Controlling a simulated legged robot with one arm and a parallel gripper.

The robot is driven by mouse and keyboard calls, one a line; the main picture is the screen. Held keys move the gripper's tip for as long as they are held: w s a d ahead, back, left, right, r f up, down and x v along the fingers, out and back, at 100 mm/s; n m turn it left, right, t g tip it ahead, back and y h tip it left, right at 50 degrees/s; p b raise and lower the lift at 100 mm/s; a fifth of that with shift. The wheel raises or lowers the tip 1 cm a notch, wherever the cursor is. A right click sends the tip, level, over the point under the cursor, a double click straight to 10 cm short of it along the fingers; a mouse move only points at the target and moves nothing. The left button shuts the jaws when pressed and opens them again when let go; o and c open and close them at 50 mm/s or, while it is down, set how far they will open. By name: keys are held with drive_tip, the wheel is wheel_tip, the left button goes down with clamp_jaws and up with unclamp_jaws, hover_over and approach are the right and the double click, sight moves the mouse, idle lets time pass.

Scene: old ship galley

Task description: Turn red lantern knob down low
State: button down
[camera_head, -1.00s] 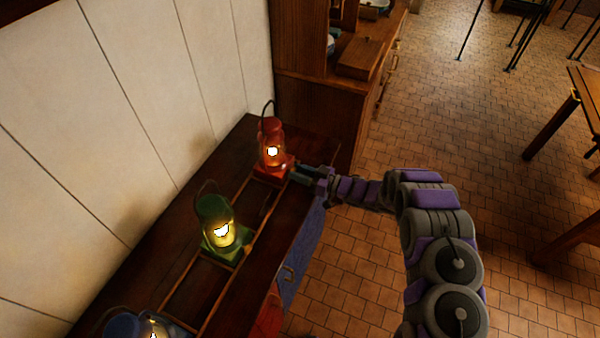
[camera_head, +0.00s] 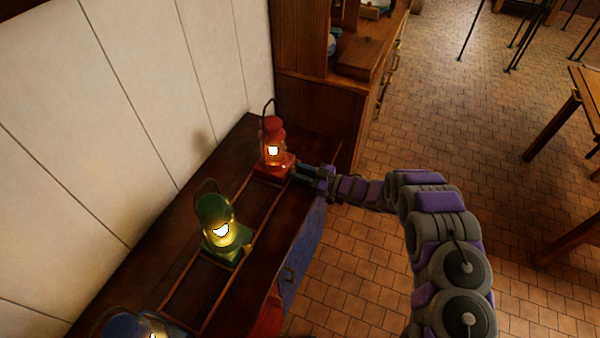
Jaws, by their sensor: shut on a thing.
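The red lantern (camera_head: 272,148) stands upright and lit at the far end of the dark wooden counter. Its glow looks bright and its wire handle is raised. My gripper (camera_head: 297,173) reaches in from the right at the lantern's red base. It is shut on the lantern's small knob at the base's right side. The knob itself is hidden by the fingers, so I cannot tell its setting.
A lit green lantern (camera_head: 222,229) and a lit blue lantern (camera_head: 130,325) stand nearer on the same counter (camera_head: 228,285), among thin wooden rails. A pale panelled wall (camera_head: 110,110) is on the left. A wooden cabinet (camera_head: 303,50) stands behind. The tiled floor (camera_head: 455,125) is open on the right.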

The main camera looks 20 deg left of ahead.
drive_tip(key=c, duration=0.8)
unclamp_jaws()
drive_tip(key=shift+c, duration=0.2)
drive_tip(key=s+d+p, duration=0.1)
drive_tip(key=d+p, duration=0.1)
drive_tip(key=d, duration=1.5)
drive_tip(key=shift+s+d, duration=0.15)
drive_tip(key=shift+d, duration=0.1)
drive_tip(key=shift+c, duration=0.5)
